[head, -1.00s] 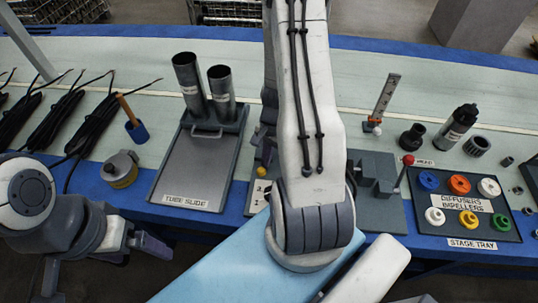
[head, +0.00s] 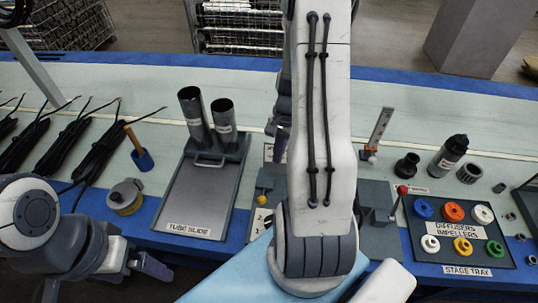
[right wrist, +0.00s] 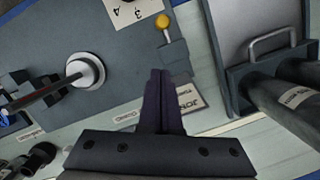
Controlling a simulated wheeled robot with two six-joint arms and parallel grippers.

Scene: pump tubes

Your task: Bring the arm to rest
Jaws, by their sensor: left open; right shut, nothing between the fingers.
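My right arm (head: 320,130) rises through the middle of the head view and covers part of the bench. My right gripper (right wrist: 163,90) is shut and empty in the right wrist view, its two dark fingers together over the bench by a white label. In the head view only a dark bit of it shows beside the arm. My left gripper (head: 148,264) is open and empty at the lower left, in front of the bench's near edge.
The tube slide (head: 168,205) with two upright grey tubes (head: 193,115) stands left of my right arm. The stage tray (head: 480,255) with several coloured rings is at the right. A red-knobbed lever (head: 402,190) stands between. Black cable bundles (head: 95,150) lie at the left.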

